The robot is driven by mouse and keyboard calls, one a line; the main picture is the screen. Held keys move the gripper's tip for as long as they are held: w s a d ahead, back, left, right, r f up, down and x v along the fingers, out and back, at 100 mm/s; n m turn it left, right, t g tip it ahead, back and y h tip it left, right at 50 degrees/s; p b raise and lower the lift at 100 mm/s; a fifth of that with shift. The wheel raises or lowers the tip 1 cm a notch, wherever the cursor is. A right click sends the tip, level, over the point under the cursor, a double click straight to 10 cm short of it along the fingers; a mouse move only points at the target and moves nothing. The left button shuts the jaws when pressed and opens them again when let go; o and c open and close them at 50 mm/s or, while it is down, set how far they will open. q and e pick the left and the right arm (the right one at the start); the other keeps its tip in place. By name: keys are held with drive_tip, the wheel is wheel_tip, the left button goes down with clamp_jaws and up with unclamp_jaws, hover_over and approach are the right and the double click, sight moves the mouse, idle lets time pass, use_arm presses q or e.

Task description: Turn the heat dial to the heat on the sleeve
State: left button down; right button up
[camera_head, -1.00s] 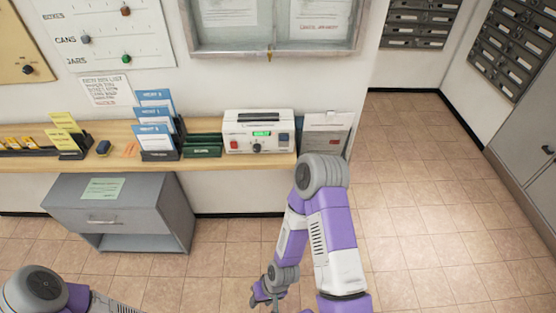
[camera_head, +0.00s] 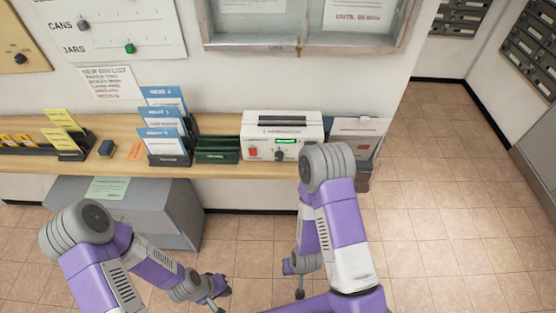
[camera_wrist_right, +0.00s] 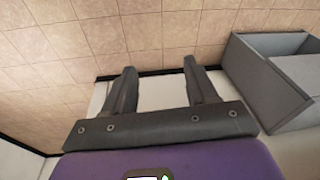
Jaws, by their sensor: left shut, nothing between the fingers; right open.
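A white laminator (camera_head: 259,128) sits on the wooden shelf. Its front has a red switch (camera_head: 253,152), a small green display (camera_head: 285,141) and a dark round dial (camera_head: 280,156); the dial's setting is too small to read. My right arm covers part of its right side. Blue printed sleeves (camera_head: 160,115) stand in dark holders left of it; their print is mostly unreadable. My left gripper (camera_head: 216,298) is shut and empty, low in front of the shelf. My right gripper (camera_head: 299,284) is low, away from the laminator; in the right wrist view its fingers (camera_wrist_right: 163,82) are open and empty.
Green boxes (camera_head: 217,148) stand between sleeves and laminator. A bin with a paper (camera_head: 358,127) is at the shelf's right end. A grey cabinet (camera_head: 165,212) stands below the shelf. Yellow cards (camera_head: 61,138) are further left. Floor at right is clear.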

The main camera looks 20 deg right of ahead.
drive_tip(key=w+d+n+t+h+b, duration=0.1)
drive_tip(key=w+d+n+t+h, duration=0.1)
drive_tip(key=w+d+t+h, duration=0.15)
drive_tip(key=n+t+b, duration=0.4)
drive_tip(key=n+t, duration=0.2)
drive_tip(key=t, duration=0.7)
approach(279, 159)
drive_tip(key=w, duration=0.2)
drive_tip(key=shift+g+h, duration=0.25)
drive_tip(key=w, duration=0.3)
drive_tip(key=w+d, duration=0.1)
drive_tip(key=w, duration=0.2)
drive_tip(key=shift+w+d+r, duration=0.1)
drive_tip(key=shift+d+r, duration=0.05)
drive_tip(key=shift+r, duration=0.05)
drive_tip(key=c, duration=1.1)
drive_tip(key=shift+o, duration=0.2)
